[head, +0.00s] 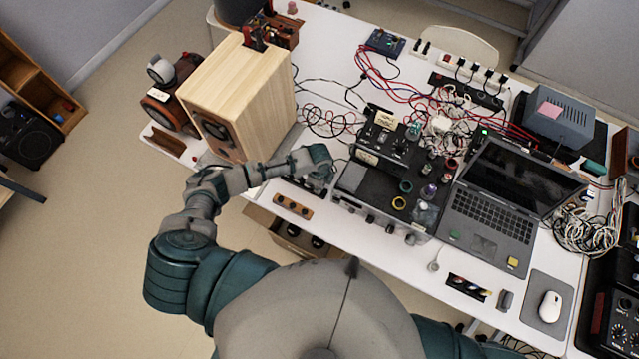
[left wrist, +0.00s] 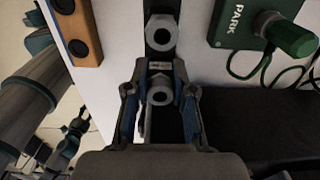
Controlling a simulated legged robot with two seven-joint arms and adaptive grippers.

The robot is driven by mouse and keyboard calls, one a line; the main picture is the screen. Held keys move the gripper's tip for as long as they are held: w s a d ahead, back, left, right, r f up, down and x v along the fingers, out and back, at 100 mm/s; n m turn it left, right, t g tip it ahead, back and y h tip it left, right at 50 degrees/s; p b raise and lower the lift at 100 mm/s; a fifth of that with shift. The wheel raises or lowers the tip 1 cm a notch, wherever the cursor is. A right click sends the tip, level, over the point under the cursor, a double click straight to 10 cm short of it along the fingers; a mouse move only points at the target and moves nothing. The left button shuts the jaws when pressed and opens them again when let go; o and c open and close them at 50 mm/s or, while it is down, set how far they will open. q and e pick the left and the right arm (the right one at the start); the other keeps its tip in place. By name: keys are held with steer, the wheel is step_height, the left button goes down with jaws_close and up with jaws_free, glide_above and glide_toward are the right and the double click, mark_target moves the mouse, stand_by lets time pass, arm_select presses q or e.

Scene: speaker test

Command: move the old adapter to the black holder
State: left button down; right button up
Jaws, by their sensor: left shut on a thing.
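My left gripper (left wrist: 160,92) is shut on a grey metal hex-shaped piece (left wrist: 161,90), which looks like an adapter. It sits between the two fingertips. A second, similar hex adapter (left wrist: 161,33) is just ahead of the fingers, on a narrow black strip that looks like the black holder (left wrist: 158,61). I cannot tell which adapter is the old one, or whether the held one touches the strip. In the head view my left gripper (head: 318,174) points down at the table's near edge, left of the black equipment; its fingertips are hard to make out. My right gripper is not in view.
A wooden block with dark round holes (head: 293,207) lies by the near table edge. A green box marked PARK (left wrist: 240,22) with a cabled green knob is close on the right. A wooden speaker (head: 235,95), black equipment (head: 350,185) and a laptop (head: 490,205) crowd the table (head: 395,245).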

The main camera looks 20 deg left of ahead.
arm_select(q)
steer(key=shift+p, duration=0.6)
stand_by(0.8)
steer(key=shift+f+b, duration=0.55)
steer(key=shift+f, duration=0.35)
stand_by(0.4)
steer(key=c, duration=0.9)
jaws_free()
step_height(320, 180, up, 5)
steer(key=p, duration=0.5)
steer(key=shift+r+p, duration=0.3)
steer(key=shift+r, duration=1)
steer(key=shift+s, duration=0.1)
